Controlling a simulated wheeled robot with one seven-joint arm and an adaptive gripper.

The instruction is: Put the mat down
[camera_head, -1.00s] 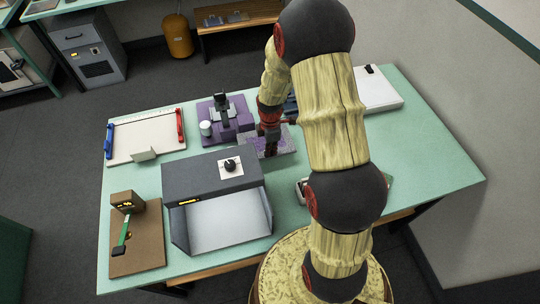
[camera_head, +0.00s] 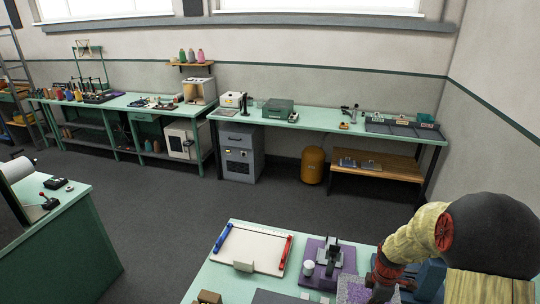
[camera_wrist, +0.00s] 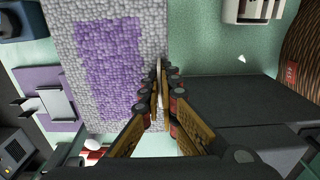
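The mat is a grey, pebbly-textured piece with a purple patch. It fills the upper left of the wrist view (camera_wrist: 62,30), and part of it shows at the bottom of the head view (camera_head: 353,291), beside the purple stand. My gripper (camera_wrist: 160,85) has its two fingers closed together at the mat's right edge, with a thin pale strip between them. In the head view my gripper (camera_head: 378,285) is over the mat's right part, and its fingertips are cut off or hidden. I cannot tell whether the mat touches the table.
The purple stand (camera_head: 318,262) with a white cup (camera_head: 308,267) is left of the mat. A white board (camera_head: 256,247) with blue and red bars lies further left on the green table. A dark grey box (camera_wrist: 225,105) is right of my gripper in the wrist view.

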